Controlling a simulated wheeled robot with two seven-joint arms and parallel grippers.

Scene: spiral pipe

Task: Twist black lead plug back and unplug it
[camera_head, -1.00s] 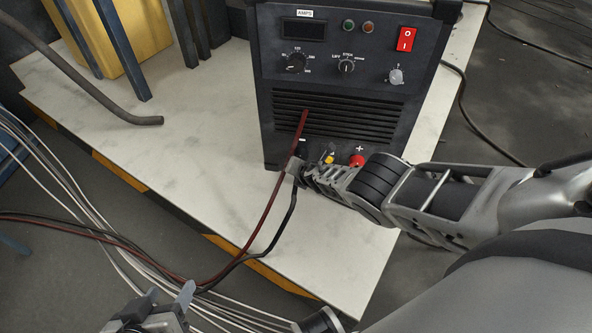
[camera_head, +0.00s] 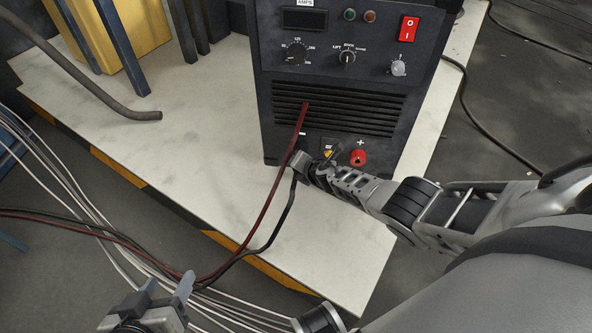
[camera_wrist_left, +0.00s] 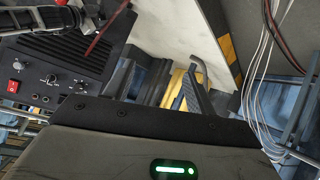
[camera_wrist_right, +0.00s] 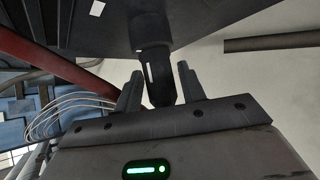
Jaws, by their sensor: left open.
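The black lead plug (camera_wrist_right: 155,62) stands out from the welder front in the right wrist view, with a white mark on its side. My right gripper (camera_wrist_right: 158,88) has its two fingers on either side of it, with a narrow gap showing on each side. In the head view my right gripper (camera_head: 318,163) covers the minus socket and the plug. The black lead (camera_head: 284,212) hangs down from there. My left gripper (camera_head: 167,287) is open and empty at the bottom of the head view, away from the welder (camera_head: 330,75).
A red lead (camera_head: 268,205) rises beside the black one, its end in front of the vent slots. The red plus socket (camera_head: 358,158) is just right of my right gripper. White cables (camera_head: 65,180) run along the left. The white tabletop (camera_head: 200,130) is mostly clear.

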